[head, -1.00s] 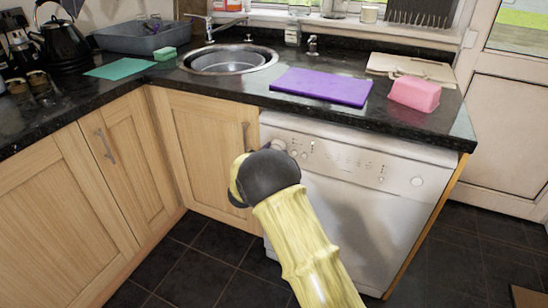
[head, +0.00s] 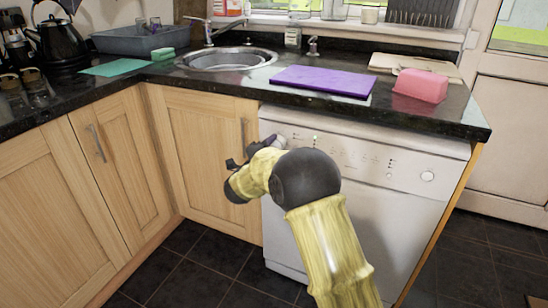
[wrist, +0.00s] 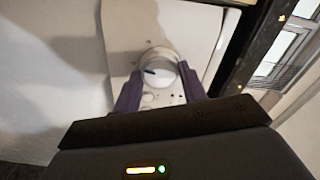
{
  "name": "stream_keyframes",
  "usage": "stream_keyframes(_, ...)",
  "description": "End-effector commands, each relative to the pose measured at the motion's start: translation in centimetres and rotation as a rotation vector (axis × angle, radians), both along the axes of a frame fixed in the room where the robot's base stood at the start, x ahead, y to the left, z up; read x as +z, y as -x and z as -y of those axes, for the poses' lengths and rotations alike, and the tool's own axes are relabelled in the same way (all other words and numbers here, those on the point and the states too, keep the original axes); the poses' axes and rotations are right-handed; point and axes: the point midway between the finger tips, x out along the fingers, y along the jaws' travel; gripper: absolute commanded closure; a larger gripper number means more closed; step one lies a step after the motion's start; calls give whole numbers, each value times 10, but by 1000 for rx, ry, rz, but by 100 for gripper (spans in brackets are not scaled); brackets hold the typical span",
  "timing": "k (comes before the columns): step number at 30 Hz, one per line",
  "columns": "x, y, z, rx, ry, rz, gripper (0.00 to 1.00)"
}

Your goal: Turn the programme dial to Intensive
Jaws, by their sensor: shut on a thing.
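The white dishwasher (head: 400,215) stands under the black worktop in the head view. Its programme dial (wrist: 158,74) shows in the wrist view as a round pale knob with a dark mark on its left side. My gripper (wrist: 158,88) has its two purple-grey fingers on either side of the dial and is shut on it. In the head view my gripper (head: 270,143) is at the upper left of the dishwasher front, and the dial is mostly hidden there. I cannot read any programme labels.
The worktop (head: 440,120) overhangs close above the panel. On it lie a purple board (head: 323,81), a pink block (head: 420,85) and a beige board (head: 395,63). A cupboard handle (head: 243,135) is just left of my gripper. Dark floor tiles (head: 190,265) are clear.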

Motion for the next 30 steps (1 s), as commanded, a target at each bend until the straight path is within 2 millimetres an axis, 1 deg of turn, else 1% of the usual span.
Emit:
stream_keyframes(1, -6, 0, 1, -1, -43, 15, 81)
stream_keyframes(18, -6, 0, 0, 0, -539, 196, 81)
stream_keyframes(24, -4, 0, -1, 1, -666, 242, 81)
stream_keyframes(30, -2, 0, -1, 1, -740, 268, 81)
